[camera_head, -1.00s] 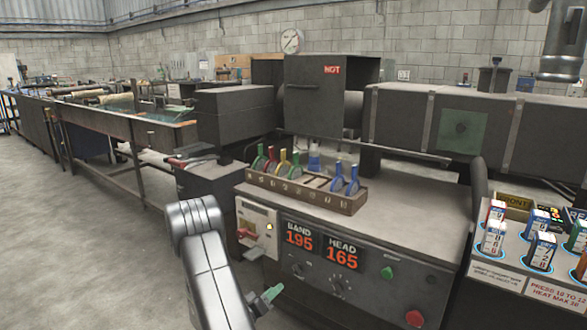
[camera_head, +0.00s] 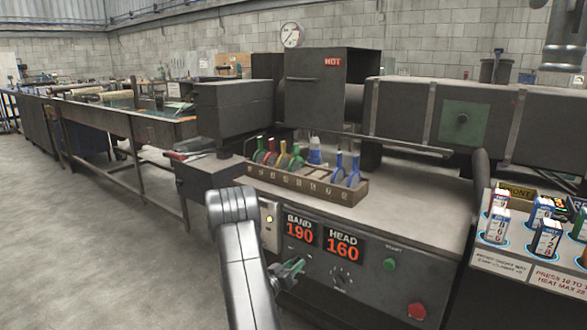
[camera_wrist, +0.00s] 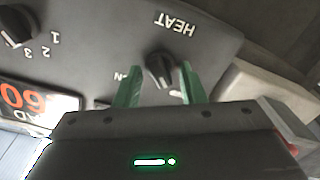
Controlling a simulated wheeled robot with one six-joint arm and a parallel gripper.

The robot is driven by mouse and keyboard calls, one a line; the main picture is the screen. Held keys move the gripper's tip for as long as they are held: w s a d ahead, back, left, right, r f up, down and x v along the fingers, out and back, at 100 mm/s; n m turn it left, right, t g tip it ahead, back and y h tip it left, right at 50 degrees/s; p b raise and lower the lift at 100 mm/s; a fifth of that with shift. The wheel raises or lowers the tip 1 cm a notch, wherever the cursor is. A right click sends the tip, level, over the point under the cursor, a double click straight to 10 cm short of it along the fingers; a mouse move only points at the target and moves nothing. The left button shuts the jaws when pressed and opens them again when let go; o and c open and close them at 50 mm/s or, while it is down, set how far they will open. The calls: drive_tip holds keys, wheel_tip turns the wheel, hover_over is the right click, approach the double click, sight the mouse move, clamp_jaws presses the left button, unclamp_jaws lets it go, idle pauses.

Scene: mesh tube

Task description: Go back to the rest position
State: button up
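My gripper (camera_head: 293,268) is in front of the control panel (camera_head: 385,300), at its left part below the BAND display (camera_head: 299,229). In the wrist view its two green fingers (camera_wrist: 160,88) are apart. The dark HEAT knob (camera_wrist: 160,68) shows in the gap between them, with nothing visibly pinched; whether a finger touches it I cannot tell. The HEAD display (camera_head: 343,244) reads 160 and the BAND display reads 190. A second knob (camera_wrist: 17,25) with numbers sits at the left in the wrist view. In the head view my arm hides the panel's lower left.
A rack of coloured gauges (camera_head: 310,186) stands on the machine top. A green button (camera_head: 389,264) and a red button (camera_head: 416,311) sit on the panel's right. A stand with several boxes (camera_head: 547,238) is at far right. Open floor (camera_head: 100,240) lies to the left.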

drive_tip(key=m+b, duration=0.6)
drive_tip(key=m, duration=0.7)
drive_tip(key=shift+s+m, duration=0.1)
drive_tip(key=shift+m, duration=0.2)
drive_tip(key=shift+d+b, duration=0.1)
drive_tip(key=shift+b, duration=0.2)
